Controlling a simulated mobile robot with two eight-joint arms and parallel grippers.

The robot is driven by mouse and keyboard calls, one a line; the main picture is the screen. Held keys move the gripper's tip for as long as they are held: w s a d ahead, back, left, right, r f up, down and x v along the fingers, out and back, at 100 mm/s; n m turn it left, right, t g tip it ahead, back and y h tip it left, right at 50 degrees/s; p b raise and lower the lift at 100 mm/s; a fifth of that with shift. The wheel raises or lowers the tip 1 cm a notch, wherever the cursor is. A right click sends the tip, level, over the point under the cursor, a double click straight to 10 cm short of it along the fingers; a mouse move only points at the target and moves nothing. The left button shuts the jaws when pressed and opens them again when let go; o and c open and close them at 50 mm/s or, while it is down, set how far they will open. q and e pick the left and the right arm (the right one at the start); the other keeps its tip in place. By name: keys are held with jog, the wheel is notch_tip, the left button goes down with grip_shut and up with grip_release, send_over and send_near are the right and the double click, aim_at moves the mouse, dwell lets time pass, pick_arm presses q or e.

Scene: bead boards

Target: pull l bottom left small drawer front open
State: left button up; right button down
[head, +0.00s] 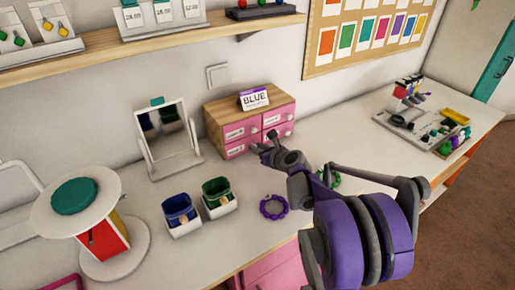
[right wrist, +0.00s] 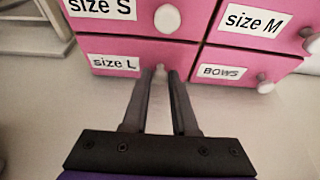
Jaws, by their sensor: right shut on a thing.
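The small pink drawer cabinet with a wooden top (head: 222,112) stands against the wall in the head view. Its bottom left drawer front, labelled size L (right wrist: 100,63), shows in the right wrist view and looks about flush with its neighbours. My right gripper (head: 256,149) is at that drawer, and its fingers (right wrist: 161,76) are shut on the drawer's pale knob (right wrist: 160,69). The fingers hide part of the knob. My left gripper is in neither view.
Other drawers are labelled size S (right wrist: 103,10), size M (right wrist: 252,22) and bows (right wrist: 222,71). A mirror (head: 166,135) stands left of the cabinet. Blue (head: 180,210) and green (head: 217,191) bins and a purple bead ring (head: 273,207) lie in front.

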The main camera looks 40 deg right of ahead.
dwell(0.8)
jog(key=s, duration=0.4)
jog(key=s+a, duration=0.1)
jog(key=s, duration=0.8)
jog(key=shift+s+a, duration=0.2)
jog(key=shift+a, duration=0.05)
jog(key=c, duration=0.7)
grip_release()
jog(key=v, duration=1)
jog(key=shift+s+r+p, duration=0.2)
jog(key=shift+s+p, duration=0.15)
jog(key=shift+p, duration=0.05)
